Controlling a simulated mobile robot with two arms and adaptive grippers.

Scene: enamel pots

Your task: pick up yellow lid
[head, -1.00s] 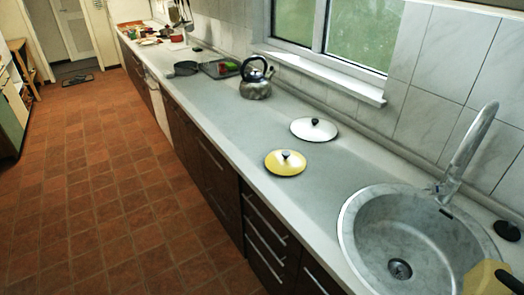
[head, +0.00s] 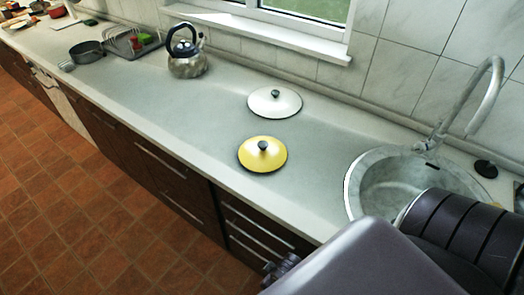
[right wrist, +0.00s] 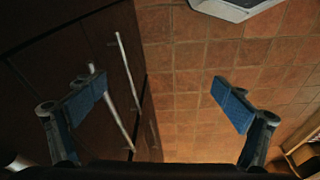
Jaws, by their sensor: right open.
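The yellow lid (head: 263,156) with a dark round knob lies flat on the grey countertop, near its front edge, in the head view. A white lid (head: 275,103) with a dark knob lies just behind it, apart from it. In the right wrist view my right gripper (right wrist: 164,100) is open and empty, its blue-padded fingers wide apart. It faces the tiled floor and dark cabinet fronts. In the head view my right arm covers the lower right, and only a small part of the gripper shows below the counter edge. My left gripper is not in view.
A round sink (head: 385,190) with a tall tap (head: 478,105) is to the right of the lids. A kettle (head: 187,58), a dark pan (head: 86,53) and a dish rack (head: 132,42) stand farther left. Cabinet handles (head: 160,160) line the front. The counter around the lids is clear.

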